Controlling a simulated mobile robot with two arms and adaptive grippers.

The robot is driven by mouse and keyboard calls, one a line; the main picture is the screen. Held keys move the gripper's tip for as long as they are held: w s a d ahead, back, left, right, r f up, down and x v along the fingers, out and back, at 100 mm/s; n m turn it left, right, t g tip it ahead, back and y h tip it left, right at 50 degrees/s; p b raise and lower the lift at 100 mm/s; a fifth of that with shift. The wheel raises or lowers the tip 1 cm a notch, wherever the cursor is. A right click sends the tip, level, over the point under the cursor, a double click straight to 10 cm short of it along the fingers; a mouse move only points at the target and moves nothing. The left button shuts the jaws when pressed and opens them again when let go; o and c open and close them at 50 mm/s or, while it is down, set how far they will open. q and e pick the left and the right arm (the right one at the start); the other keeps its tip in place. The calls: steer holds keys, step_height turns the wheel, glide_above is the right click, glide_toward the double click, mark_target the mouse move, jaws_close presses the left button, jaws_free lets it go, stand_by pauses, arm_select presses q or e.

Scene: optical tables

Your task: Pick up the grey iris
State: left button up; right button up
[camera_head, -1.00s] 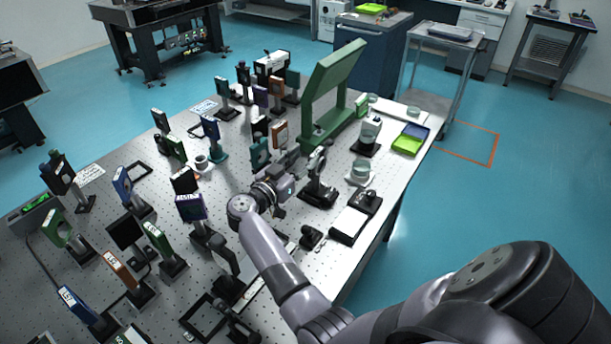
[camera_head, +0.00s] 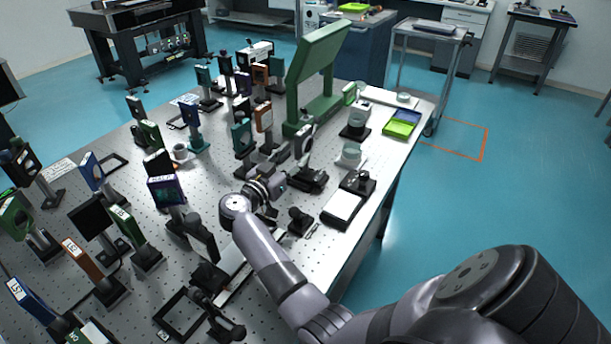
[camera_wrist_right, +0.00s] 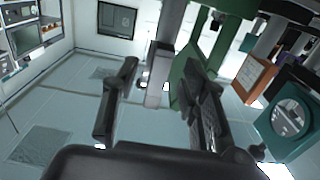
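The grey iris appears to be the ring-shaped mount (camera_head: 304,143) on a dark post and base, near the middle of the table in the head view. My right gripper (camera_head: 293,163) is beside it on its left, fingers towards it and partly overlapping it in the picture. In the right wrist view my right gripper (camera_wrist_right: 162,108) has its fingers well apart, so it is open. A light grey upright piece (camera_wrist_right: 160,70) shows between the fingers; I cannot tell if it is the iris, or whether anything touches. My left gripper is not in view.
A tall green frame (camera_head: 318,75) stands behind the iris. An orange-framed mount (camera_head: 264,118) and a teal mount (camera_head: 242,137) stand to its left. A black pad with a white top (camera_head: 342,207) and a green tray (camera_head: 399,129) lie to the right. Many mounts crowd the left side.

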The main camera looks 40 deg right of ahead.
mark_target(304, 147)
steer(key=shift+w+d+f, duration=0.1)
steer(key=shift+w+d, duration=0.05)
steer(key=shift+d, duration=0.15)
steer(key=b+x, duration=0.3)
steer(key=x, duration=0.1)
steer(key=shift+d, duration=0.1)
steer(key=shift+w+d, duration=0.15)
steer(key=shift+d, duration=0.2)
steer(key=shift+c, duration=0.6)
jaws_close()
